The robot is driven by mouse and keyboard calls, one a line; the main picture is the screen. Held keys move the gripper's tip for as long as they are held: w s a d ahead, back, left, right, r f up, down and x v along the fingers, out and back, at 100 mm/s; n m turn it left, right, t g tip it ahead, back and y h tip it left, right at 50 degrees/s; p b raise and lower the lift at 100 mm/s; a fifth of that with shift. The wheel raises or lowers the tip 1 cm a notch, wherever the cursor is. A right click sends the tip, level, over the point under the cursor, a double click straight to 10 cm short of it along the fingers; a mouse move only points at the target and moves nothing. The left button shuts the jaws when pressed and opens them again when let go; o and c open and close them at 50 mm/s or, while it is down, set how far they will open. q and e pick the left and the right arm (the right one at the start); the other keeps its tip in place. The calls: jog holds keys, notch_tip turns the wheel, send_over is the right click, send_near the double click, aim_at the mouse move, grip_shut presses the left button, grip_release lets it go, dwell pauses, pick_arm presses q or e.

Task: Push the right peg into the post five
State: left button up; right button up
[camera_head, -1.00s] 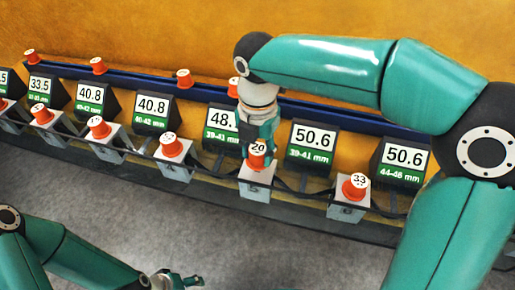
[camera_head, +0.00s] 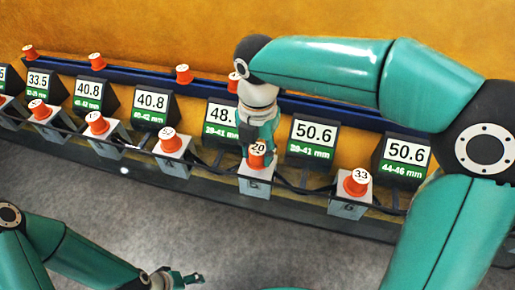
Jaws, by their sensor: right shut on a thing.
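The orange peg marked 20 (camera_head: 258,156) is at the top of a grey post (camera_head: 255,181), the second from the right. It looks upright; how deep it sits cannot be told. My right gripper (camera_head: 257,143) comes down from above and is shut on this peg, hiding part of it. The rightmost post (camera_head: 347,208) bears a 6 and carries a peg marked 33 (camera_head: 356,182). My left gripper (camera_head: 187,279) is low in the view, over the grey floor, away from the posts. Its jaw opening is unclear.
More posts with orange pegs (camera_head: 170,141) run to the left. Dark stands with number signs (camera_head: 313,138) are behind them. A blue rail (camera_head: 330,112) with more orange pegs (camera_head: 183,74) runs along the back. The grey floor (camera_head: 110,205) in front is clear.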

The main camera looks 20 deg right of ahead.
aim_at(258, 148)
jog(key=shift+f+b, duration=0.5)
jog(key=shift+f, duration=0.4)
jog(key=o, duration=1.2)
notch_tip(258, 148, up, 12)
